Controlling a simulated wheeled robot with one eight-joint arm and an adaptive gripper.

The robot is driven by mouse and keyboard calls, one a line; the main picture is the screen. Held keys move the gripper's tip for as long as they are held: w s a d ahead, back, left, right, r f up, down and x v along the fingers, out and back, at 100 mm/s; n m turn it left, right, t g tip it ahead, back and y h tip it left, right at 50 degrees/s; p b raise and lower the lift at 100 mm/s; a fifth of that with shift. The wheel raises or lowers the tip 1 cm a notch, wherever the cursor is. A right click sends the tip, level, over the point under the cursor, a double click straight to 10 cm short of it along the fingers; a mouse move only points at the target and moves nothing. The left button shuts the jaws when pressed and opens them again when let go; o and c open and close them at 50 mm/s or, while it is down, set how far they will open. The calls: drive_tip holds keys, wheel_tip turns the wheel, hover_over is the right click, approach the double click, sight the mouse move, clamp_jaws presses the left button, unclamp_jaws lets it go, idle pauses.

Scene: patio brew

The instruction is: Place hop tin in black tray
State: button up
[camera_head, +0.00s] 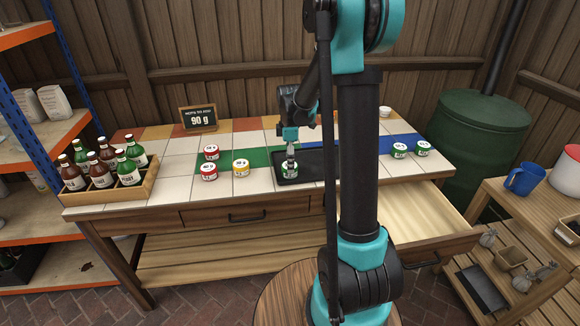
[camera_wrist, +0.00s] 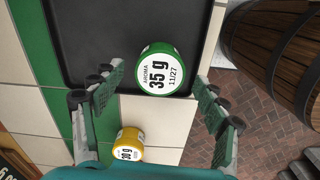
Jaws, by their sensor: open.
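A green hop tin (camera_head: 289,172) with a white lid label stands upright at the front left part of the black tray (camera_head: 312,165). In the wrist view the tin (camera_wrist: 158,70) reads "AROMA 35 g 11/27" and sits by the near rim of the tray (camera_wrist: 90,40). My gripper (camera_head: 291,156) is directly above the tin. In the wrist view my gripper (camera_wrist: 155,92) has its fingers spread wide, one on each side of the tin with gaps, not touching it. My arm hides part of the tray's right side in the head view.
Two red tins (camera_head: 209,171) and a yellow tin (camera_head: 240,167) stand left of the tray. Two green tins (camera_head: 400,149) are at the right of the table. A bottle crate (camera_head: 108,191) is at the left end. A drawer (camera_head: 415,210) is open at front right.

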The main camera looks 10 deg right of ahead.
wheel_tip(320, 180, up, 9)
drive_tip(key=s+d+f+m+t, duration=0.1)
drive_tip(key=s+f+m, duration=0.2)
drive_tip(key=s+m, duration=0.2)
drive_tip(key=s+d+f+m+t, duration=0.1)
drive_tip(key=s+f+m, duration=0.2)
drive_tip(key=s+m, duration=0.3)
drive_tip(key=s+d+f+m+t, duration=0.2)
drive_tip(key=s+m, duration=0.3)
drive_tip(key=s, duration=0.9)
drive_tip(key=shift+f+m, duration=0.3)
drive_tip(key=shift+f, duration=0.5)
drive_tip(key=shift+d, duration=0.1)
